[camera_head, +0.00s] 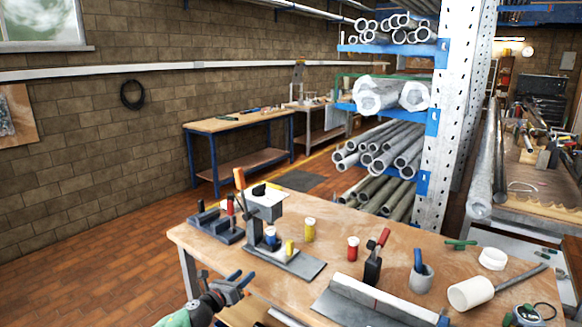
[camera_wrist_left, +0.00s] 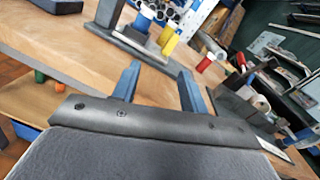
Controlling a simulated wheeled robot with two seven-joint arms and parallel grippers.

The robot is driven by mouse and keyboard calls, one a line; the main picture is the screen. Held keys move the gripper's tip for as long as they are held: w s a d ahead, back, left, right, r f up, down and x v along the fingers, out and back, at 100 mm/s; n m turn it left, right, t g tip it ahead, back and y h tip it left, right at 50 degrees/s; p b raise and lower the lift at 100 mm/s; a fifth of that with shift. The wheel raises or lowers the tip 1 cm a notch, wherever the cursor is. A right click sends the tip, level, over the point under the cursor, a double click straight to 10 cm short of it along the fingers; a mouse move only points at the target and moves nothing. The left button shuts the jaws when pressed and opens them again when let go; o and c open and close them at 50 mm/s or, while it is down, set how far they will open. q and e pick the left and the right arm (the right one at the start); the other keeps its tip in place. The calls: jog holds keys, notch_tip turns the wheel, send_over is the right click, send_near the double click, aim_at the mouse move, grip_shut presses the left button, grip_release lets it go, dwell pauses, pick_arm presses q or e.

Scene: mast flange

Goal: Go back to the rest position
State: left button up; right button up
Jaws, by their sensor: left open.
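My left gripper (camera_head: 238,281) is at the front left edge of the wooden workbench (camera_head: 330,238), low in the head view. In the left wrist view its two blue fingers (camera_wrist_left: 158,88) stand apart with nothing between them. The gripper is empty and touches nothing that I can make out. My right gripper does not show in either view.
On the bench near the left gripper stand a grey clamp fixture (camera_head: 265,208), a yellow-brown container (camera_head: 309,229), a red container (camera_head: 352,247) and a long angled metal piece (camera_head: 370,302). A white cup (camera_head: 470,293) lies at right. Floor (camera_head: 90,260) left of the bench is clear.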

pick_arm(q)
jog(key=w+a+n+y, duration=0.4)
jog(key=a+n+y, duration=0.45)
jog(key=n, duration=1.15)
jog(key=s+a+f+n+g+y, duration=0.1)
jog(key=s+f+n+g, duration=0.15)
jog(key=f+n, duration=0.3)
jog(key=s+f+n+g+y, duration=0.1)
jog(key=s+f+n+g, duration=0.1)
jog(key=s+f+n, duration=0.4)
jog(key=s+d+f+n+g, duration=0.2)
jog(key=s+f+n+g, duration=0.15)
jog(key=s+f, duration=1.15)
jog(key=s+d+f+g, duration=0.2)
jog(key=s+f, duration=0.5)
jog(key=s, duration=0.5)
jog(key=s+d+f+n+g+h, duration=0.1)
jog(key=s+d+f+g, duration=0.1)
jog(key=s+f, duration=0.6)
jog(key=s+d+f+g+h, duration=0.1)
jog(key=s+f, duration=0.6)
jog(key=s, duration=0.9)
jog(key=shift+s+d+f+n+g, duration=0.2)
jog(key=shift+s+d+n+g, duration=0.1)
jog(key=shift+d+g, duration=0.25)
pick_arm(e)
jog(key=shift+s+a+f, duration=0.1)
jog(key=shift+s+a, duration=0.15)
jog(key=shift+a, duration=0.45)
